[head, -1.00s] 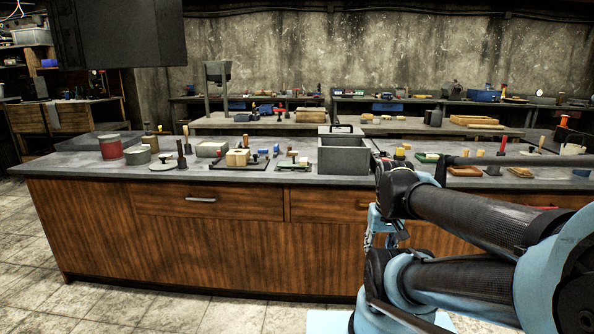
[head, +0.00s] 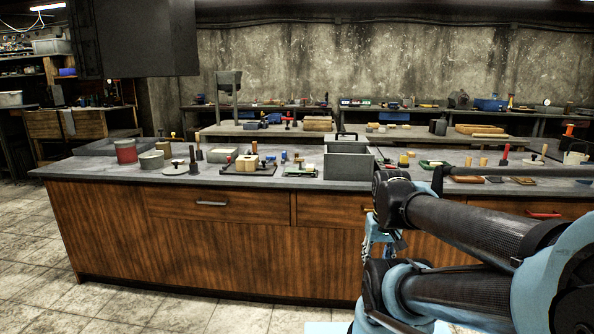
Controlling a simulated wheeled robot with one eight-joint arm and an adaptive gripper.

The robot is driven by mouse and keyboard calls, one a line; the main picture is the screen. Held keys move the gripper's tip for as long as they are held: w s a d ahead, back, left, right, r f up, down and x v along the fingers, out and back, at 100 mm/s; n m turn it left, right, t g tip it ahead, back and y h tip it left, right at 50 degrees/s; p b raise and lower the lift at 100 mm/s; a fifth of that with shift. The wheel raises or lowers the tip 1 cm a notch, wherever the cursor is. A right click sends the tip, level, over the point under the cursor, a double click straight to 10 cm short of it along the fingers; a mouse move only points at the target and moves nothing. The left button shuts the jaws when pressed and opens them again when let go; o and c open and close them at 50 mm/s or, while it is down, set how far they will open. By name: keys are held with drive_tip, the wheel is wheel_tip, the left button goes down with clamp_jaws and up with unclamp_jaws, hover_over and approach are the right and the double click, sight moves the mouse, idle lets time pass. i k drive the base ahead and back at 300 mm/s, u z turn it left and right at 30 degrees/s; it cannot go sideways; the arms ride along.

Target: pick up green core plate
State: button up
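Two green flat items show on the long workbench (head: 100,172) in the head view. One green piece (head: 300,172) lies left of the grey open box, with small parts around it. Another green piece (head: 431,163) lies right of that box, partly behind my arm. I cannot tell which is the green core plate. My gripper (head: 378,243) appears to hang at the light-blue end of my folded arm, in front of the bench and apart from both pieces. Its fingers are too small and too overlapped by the arm to read.
A grey open box (head: 348,165) stands mid-bench. A red can (head: 126,151), a board with wooden blocks (head: 247,165) and several tools crowd the top. A wooden drawer front (head: 215,205) faces me. Tiled floor (head: 40,250) is clear at the left.

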sight(299, 170)
drive_tip(key=u, duration=0.25)
drive_tip(key=i, duration=0.95)
drive_tip(key=u, duration=0.25)
